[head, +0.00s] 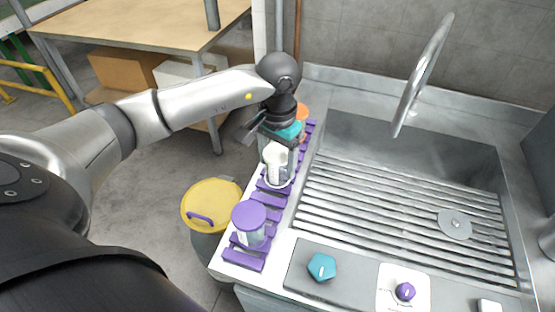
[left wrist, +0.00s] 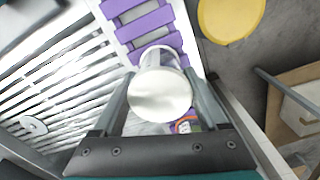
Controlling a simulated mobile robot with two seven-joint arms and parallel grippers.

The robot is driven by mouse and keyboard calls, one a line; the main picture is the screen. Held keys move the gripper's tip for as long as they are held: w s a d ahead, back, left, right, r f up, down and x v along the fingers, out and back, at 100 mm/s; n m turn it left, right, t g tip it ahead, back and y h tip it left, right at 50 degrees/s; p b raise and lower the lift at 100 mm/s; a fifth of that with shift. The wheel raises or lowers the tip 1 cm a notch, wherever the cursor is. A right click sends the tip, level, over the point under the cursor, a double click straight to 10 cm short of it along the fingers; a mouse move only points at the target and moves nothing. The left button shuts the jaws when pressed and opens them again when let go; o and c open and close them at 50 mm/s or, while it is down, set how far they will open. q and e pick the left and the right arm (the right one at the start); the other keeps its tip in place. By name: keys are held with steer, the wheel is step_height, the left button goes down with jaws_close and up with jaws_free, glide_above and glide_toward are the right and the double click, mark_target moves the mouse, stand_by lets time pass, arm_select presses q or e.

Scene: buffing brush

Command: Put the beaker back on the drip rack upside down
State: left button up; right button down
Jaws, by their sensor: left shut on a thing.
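The beaker (head: 277,163) is clear with a white end and is over the purple slatted drip rack (head: 271,199) beside the sink. Its white end faces up and its wider rim faces down, so it looks upside down. In the left wrist view the white end (left wrist: 160,97) fills the space between the fingers, with purple slats beyond. My left gripper (head: 279,147) is shut on the beaker from above. I cannot tell whether the rim touches the slats. My right gripper is not in view.
A purple-topped clear container (head: 249,222) stands at the rack's near end; an orange-topped thing (head: 302,111) is at the far end. The ribbed sink (head: 400,195) with a tall tap (head: 424,75) lies right. A yellow-lidded bin (head: 212,204) stands left on the floor.

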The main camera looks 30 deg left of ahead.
arm_select(q)
steer(key=shift+f, duration=0.15)
steer(key=o, duration=1.5)
step_height(320, 180, up, 15)
steer(key=shift+r+p, duration=0.15)
steer(key=shift+p, duration=0.15)
